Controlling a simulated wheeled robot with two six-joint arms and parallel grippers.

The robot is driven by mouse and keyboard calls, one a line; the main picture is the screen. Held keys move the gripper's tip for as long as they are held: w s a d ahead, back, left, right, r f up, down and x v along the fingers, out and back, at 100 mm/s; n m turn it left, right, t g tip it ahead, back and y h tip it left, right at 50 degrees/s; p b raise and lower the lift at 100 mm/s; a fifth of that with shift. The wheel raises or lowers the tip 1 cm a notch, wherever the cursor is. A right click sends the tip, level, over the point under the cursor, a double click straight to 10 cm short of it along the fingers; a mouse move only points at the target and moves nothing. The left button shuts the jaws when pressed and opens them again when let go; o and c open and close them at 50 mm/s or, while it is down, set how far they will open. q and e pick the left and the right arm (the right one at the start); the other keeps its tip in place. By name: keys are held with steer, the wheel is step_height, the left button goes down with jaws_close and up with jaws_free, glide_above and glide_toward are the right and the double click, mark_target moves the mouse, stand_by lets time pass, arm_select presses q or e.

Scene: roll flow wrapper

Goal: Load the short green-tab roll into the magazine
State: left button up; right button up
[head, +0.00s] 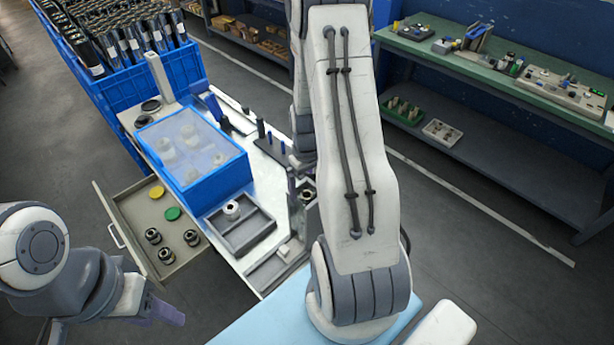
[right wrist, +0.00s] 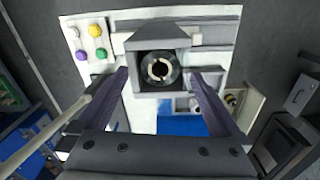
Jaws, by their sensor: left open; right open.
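I cannot pick out a green tab on any roll. Many dark rolls with pale labels (head: 130,42) stand in the blue crate at the back left. The magazine cannot be told for certain. My right gripper (right wrist: 160,82) is open, its purple fingers on either side of the near end of a grey block (right wrist: 160,45) with a round dark opening and a pale ring inside. I cannot tell whether they touch it. In the head view my right arm hides most of that area. My left gripper (head: 166,314) is open and empty, low at the left, in front of the drawer.
An open drawer (head: 118,203) holds a yellow disc (head: 156,192), a green disc (head: 172,214) and dark metal cylinders. A blue bin (head: 215,187) with a cloudy top stands on the bench. A grey tray (head: 247,243) holds a white ring-shaped part (head: 232,209).

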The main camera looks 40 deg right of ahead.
mark_target(306, 195)
step_height(306, 195, up, 10)
steer(key=b, duration=0.2)
steer(key=shift+a, duration=0.15)
stand_by(0.7)
steer(key=s+a+r+n+b, duration=0.2)
steer(key=a+n+b, duration=0.15)
steer(key=a, duration=1.45)
steer(key=s+a+n+y+b, duration=0.1)
steer(key=s+a+n, duration=0.3)
steer(key=s+a, duration=0.8)
steer(key=shift+s+a+b, duration=0.3)
steer(key=shift+s, duration=0.85)
steer(key=shift+n, duration=0.25)
